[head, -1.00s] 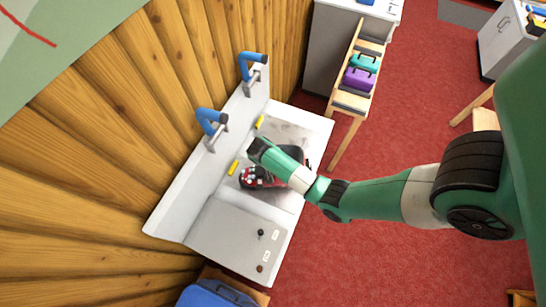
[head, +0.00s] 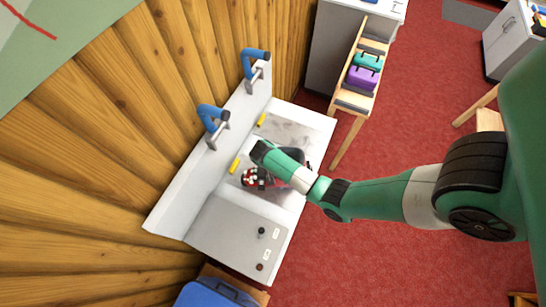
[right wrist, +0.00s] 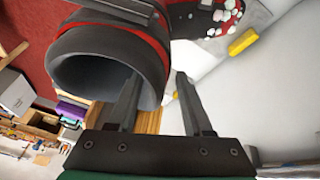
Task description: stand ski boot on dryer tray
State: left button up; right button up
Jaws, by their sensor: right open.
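The ski boot, black and red with white specks, shows in the head view (head: 254,179), lying on the bench partly under my right arm. In the right wrist view its dark, round cuff opening (right wrist: 95,78) faces the camera and its speckled red part is at the top. My right gripper (right wrist: 158,76) is open, with the cuff wall appearing between its fingers; one finger overlaps the opening and the other is outside. I cannot tell whether they touch. My left gripper is not in view.
A plain grey panel (head: 232,238) with two knobs is at the near end. A wooden rack (head: 352,100) stands beyond, right.

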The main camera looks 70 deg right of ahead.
jog(key=p+v, duration=0.3)
jog(key=v, duration=0.9)
jog(key=shift+r, duration=0.1)
